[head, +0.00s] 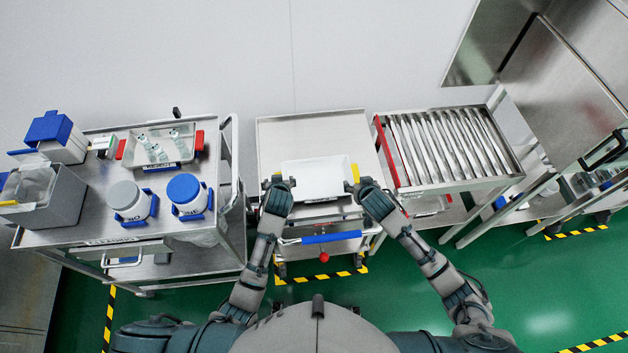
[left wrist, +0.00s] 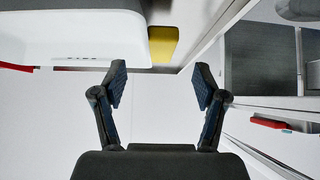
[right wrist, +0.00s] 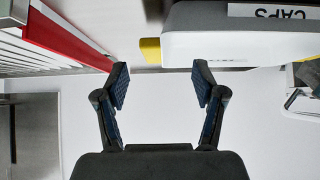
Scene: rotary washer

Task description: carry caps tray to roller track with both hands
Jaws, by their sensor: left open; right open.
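The white caps tray (head: 316,178) lies on the steel middle table (head: 300,128), between my two grippers. Its CAPS label (right wrist: 270,12) shows in the right wrist view. It has a yellow handle (left wrist: 163,44) at the left end and another yellow handle (right wrist: 150,50) at the right end. My left gripper (head: 278,182) is open at the tray's left end, its fingers apart in the left wrist view. My right gripper (head: 362,187) is open at the right end. Both are empty, with the handles just beyond the fingertips. The roller track (head: 455,145) stands to the right.
A red bar (head: 386,150) edges the roller track's left side. A steel cart (head: 100,235) at left carries a tray of vials (head: 160,147), two white jars (head: 128,200) and a grey bin (head: 45,205). A blue handle (head: 330,238) fronts the middle table.

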